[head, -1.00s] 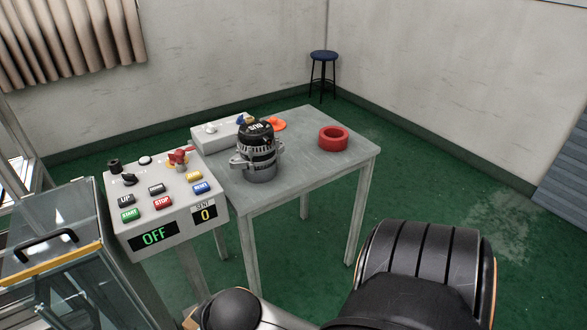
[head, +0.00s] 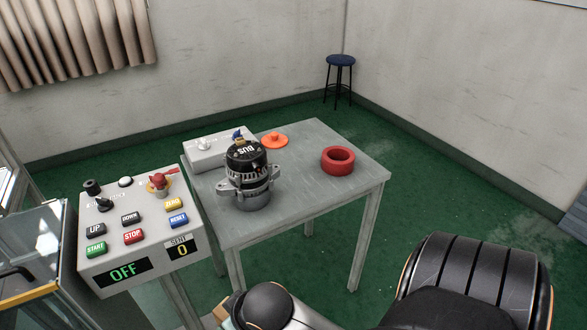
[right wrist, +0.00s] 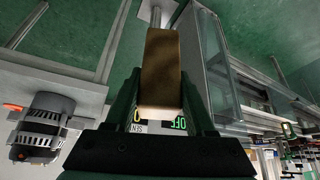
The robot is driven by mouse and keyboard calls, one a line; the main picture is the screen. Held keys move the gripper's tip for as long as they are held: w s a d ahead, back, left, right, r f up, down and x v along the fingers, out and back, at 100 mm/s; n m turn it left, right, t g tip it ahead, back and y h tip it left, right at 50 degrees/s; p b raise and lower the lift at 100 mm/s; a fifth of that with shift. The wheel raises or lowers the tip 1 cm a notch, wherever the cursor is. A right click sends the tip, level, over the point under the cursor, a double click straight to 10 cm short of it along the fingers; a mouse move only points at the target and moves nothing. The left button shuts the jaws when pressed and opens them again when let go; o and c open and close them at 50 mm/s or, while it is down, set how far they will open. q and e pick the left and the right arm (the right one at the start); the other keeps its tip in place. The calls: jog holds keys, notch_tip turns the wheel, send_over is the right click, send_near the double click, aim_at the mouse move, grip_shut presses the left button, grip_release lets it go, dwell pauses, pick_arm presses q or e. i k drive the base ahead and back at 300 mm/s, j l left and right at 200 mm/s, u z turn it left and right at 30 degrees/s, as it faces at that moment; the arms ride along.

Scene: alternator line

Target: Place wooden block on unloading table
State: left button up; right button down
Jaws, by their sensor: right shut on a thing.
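A brown wooden block (right wrist: 162,75) is held between the two fingers of my right gripper (right wrist: 160,90) in the right wrist view. In the head view my right arm enters from the bottom, and a small tan corner, perhaps the block, shows at the lower edge. The grey table (head: 310,205) stands ahead, apart from the block. An alternator (head: 248,178) stands upright on it, and also shows in the right wrist view (right wrist: 42,128). My left gripper is not in view.
On the table are a red ring (head: 338,160), an orange piece (head: 274,140) and a grey box (head: 205,155). A control panel (head: 140,232) reading OFF stands left of the table. A blue stool (head: 340,75) stands behind. The table's front right is bare.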

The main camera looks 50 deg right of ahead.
aim_at(302, 180)
jog(key=l+z, duration=0.1)
jog(key=l, duration=0.35)
jog(key=i+l+z, duration=0.1)
jog(key=l, duration=0.35)
jog(key=i+l+z, duration=0.1)
jog(key=l, duration=0.35)
